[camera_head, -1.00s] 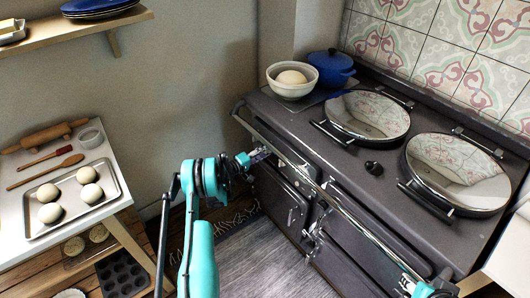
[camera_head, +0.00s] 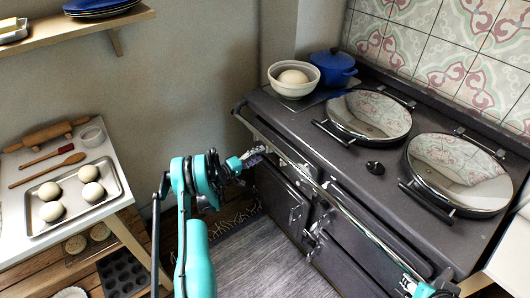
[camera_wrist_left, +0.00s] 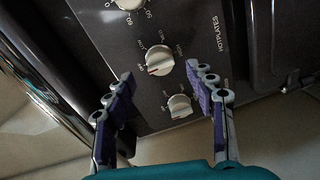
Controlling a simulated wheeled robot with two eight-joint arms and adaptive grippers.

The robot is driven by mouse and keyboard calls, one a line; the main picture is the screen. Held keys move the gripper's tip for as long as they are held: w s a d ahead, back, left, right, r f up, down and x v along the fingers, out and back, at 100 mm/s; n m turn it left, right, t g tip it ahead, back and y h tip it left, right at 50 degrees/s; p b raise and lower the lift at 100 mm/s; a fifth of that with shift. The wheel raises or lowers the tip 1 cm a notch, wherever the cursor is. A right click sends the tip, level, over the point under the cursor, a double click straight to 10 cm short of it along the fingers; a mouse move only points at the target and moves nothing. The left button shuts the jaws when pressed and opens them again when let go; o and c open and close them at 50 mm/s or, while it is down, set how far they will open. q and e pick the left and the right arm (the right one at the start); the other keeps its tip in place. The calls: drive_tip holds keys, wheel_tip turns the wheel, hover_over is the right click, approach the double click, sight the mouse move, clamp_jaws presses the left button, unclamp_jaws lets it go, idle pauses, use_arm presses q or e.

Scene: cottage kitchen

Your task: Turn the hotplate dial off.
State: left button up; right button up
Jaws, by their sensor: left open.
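The dark control panel of the range cooker (camera_head: 380,205) faces my left gripper (camera_head: 256,157). In the left wrist view the panel carries three pale round dials, with "HOTPLATES" lettered along its right side. The middle dial (camera_wrist_left: 160,60) has a raised grip bar and small markings around it. The lower dial (camera_wrist_left: 180,105) sits between my fingers in the picture, and the top dial (camera_wrist_left: 130,4) is cut off by the frame. My left gripper (camera_wrist_left: 162,80) is open and empty, its fingers on either side of the lower dials. I cannot tell its distance from the panel.
A chrome rail (camera_head: 345,212) runs along the cooker's front. Two round lids (camera_head: 368,115), a bowl with dough (camera_head: 292,88) and a blue pot (camera_head: 332,68) are on top. A table with a dough tray (camera_head: 75,222) stands left. Part of my right arm shows bottom right.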

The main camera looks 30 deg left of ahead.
use_arm(q)
drive_tip(key=v, duration=0.6)
drive_tip(key=shift+s, duration=0.4)
drive_tip(key=shift+a, duration=0.2)
